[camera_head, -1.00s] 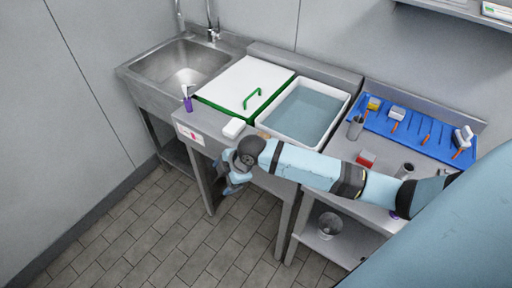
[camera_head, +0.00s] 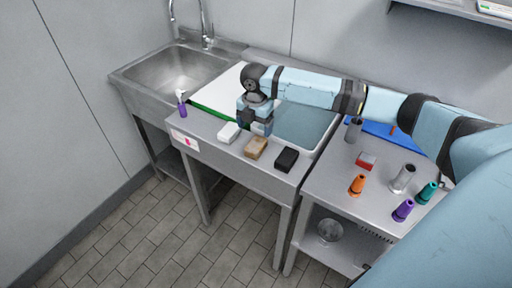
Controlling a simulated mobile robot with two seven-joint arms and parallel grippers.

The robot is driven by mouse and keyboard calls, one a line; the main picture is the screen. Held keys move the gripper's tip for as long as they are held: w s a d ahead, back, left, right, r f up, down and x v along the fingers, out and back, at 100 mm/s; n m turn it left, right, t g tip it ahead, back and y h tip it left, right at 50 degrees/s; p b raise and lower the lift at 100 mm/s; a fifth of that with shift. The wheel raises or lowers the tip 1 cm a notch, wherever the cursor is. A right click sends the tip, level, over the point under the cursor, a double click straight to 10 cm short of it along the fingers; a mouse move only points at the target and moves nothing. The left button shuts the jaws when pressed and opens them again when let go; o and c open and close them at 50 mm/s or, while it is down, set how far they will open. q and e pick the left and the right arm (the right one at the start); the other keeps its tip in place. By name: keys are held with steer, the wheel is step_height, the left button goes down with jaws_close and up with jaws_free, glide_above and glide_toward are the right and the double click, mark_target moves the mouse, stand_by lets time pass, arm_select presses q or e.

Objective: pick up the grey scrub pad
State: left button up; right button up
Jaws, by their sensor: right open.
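A dark, nearly black pad (camera_head: 286,159) lies at the front edge of the metal counter, below the basin; it is the closest match to the grey scrub pad. To its left lie a tan sponge (camera_head: 256,147) and a white block (camera_head: 229,132), in a row. My right gripper (camera_head: 254,127) points down behind the tan sponge and the white block, up and left of the dark pad and apart from it. Its jaws are open and look empty. My left gripper is not in view.
A water-filled basin (camera_head: 311,128) is behind the pad, partly under my arm. A purple spray bottle (camera_head: 182,105) stands at left by the sink (camera_head: 172,74). On the right table are a red block (camera_head: 366,162), an orange cone (camera_head: 357,186), a purple cone (camera_head: 403,211) and a teal cone (camera_head: 427,193).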

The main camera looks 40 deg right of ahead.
mark_target(256, 144)
steer(key=f, duration=0.8)
steer(key=shift+s, duration=0.25)
steer(key=shift+r, duration=0.1)
steer(key=c, duration=1)
